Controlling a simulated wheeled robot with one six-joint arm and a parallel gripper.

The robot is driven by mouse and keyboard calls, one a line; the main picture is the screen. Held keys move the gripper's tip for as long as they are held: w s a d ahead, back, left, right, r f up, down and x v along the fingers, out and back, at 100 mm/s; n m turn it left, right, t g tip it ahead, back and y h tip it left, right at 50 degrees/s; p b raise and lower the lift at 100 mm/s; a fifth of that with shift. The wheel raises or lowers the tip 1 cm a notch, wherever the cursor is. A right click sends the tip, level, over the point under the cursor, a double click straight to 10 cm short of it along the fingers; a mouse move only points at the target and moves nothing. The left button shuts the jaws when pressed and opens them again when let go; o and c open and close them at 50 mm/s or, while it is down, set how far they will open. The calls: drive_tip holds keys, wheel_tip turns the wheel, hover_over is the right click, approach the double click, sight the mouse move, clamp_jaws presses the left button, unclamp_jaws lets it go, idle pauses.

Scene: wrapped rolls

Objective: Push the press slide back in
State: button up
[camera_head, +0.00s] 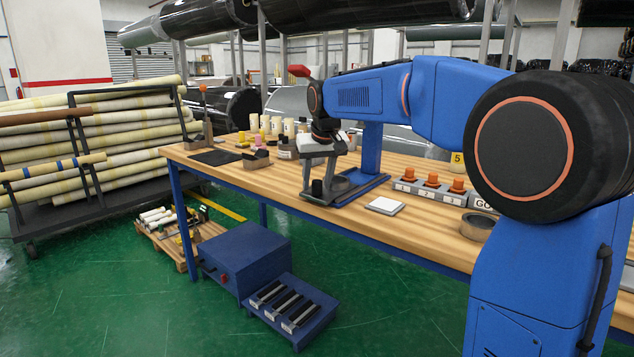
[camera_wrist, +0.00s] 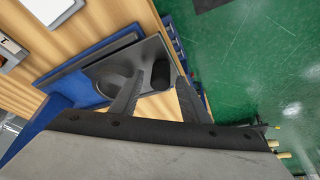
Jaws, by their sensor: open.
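The blue press (camera_head: 372,150) stands on the wooden workbench, partly hidden by my arm. Its dark grey slide (camera_head: 350,186) sticks out over the blue base toward the bench's front edge. In the wrist view the slide plate (camera_wrist: 108,74) shows a round recess and a black upright knob (camera_wrist: 161,72) at its outer end. The knob also shows in the head view (camera_head: 317,188). My gripper (camera_head: 322,180) points down over the slide. Its fingers are open on either side of the knob, with visible gaps; I cannot tell whether either touches it.
A white square pad (camera_head: 385,205) lies right of the press, before a box with orange knobs (camera_head: 432,182). A dark ring (camera_head: 478,226) stands farther right. Small bottles (camera_head: 288,127) stand behind left. Below are a blue box (camera_head: 245,258) and green floor.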

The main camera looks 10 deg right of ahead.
drive_tip(key=shift+w+f, duration=0.1)
drive_tip(key=shift+f, duration=0.15)
clamp_jaws()
drive_tip(key=w+d, duration=0.2)
drive_tip(key=d, duration=0.1)
drive_tip(key=w+d, duration=0.3)
drive_tip(key=d, duration=0.1)
drive_tip(key=w+d, duration=0.3)
drive_tip(key=shift+d, duration=0.35)
drive_tip(key=shift+r, duration=0.1)
unclamp_jaws()
drive_tip(key=shift+d, duration=0.15)
drive_tip(key=v, duration=1.7)
drive_tip(key=shift+s, duration=0.15)
